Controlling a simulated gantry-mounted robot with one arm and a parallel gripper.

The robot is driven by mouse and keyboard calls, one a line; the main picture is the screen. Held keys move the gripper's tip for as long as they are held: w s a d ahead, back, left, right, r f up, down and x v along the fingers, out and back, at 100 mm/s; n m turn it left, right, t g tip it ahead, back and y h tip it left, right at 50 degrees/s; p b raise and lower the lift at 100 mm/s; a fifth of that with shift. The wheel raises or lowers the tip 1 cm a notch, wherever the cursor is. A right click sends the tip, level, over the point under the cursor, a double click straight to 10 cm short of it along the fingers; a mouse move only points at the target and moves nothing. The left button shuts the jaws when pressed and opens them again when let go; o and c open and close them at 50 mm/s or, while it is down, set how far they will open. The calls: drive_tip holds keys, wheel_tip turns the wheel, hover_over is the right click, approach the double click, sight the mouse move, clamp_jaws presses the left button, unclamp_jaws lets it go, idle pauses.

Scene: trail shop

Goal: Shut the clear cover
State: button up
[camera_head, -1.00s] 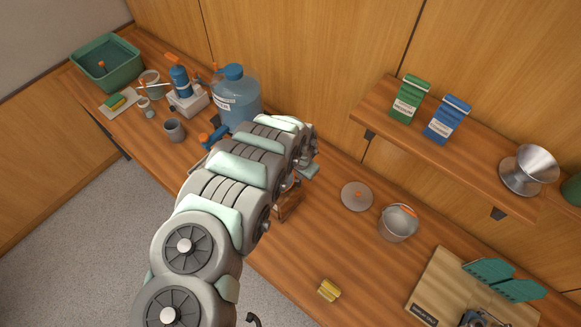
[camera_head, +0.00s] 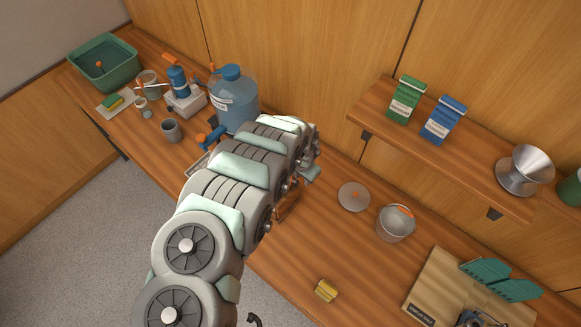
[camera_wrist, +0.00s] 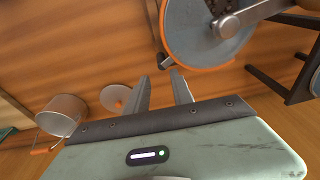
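In the wrist view, a round grey disc-like part with an orange rim (camera_wrist: 205,35) fills the top middle. It looks like the clear cover, but I cannot be sure. A metal arm or crank (camera_wrist: 240,17) crosses it, and a small grey tab sticks out at its lower left edge. My gripper (camera_wrist: 161,78) is open and empty, its two fingers apart just below that tab. I cannot tell whether they touch it. In the head view my arm hides the round part and the fingers.
A pot (camera_head: 396,223) and its lid with an orange knob (camera_head: 354,197) sit to the right on the counter, near a yellow block (camera_head: 326,291). A blue water jug (camera_head: 234,100) stands behind my arm. Dark legs (camera_wrist: 280,88) show at wrist-view right.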

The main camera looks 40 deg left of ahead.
drive_tip(key=s+r, duration=0.1)
drive_tip(key=s, duration=0.2)
drive_tip(key=s+g, duration=0.1)
drive_tip(key=s, duration=0.2)
drive_tip(key=s+r+g+h, duration=0.1)
drive_tip(key=s, duration=0.2)
drive_tip(key=shift+s+d+r, duration=0.25)
drive_tip(key=shift+r, duration=0.1)
drive_tip(key=r, duration=0.1)
drive_tip(key=w+r, duration=0.2)
drive_tip(key=r, duration=0.1)
drive_tip(key=shift+d+r, duration=0.1)
drive_tip(key=shift+d, duration=0.05)
drive_tip(key=shift+w, duration=0.15)
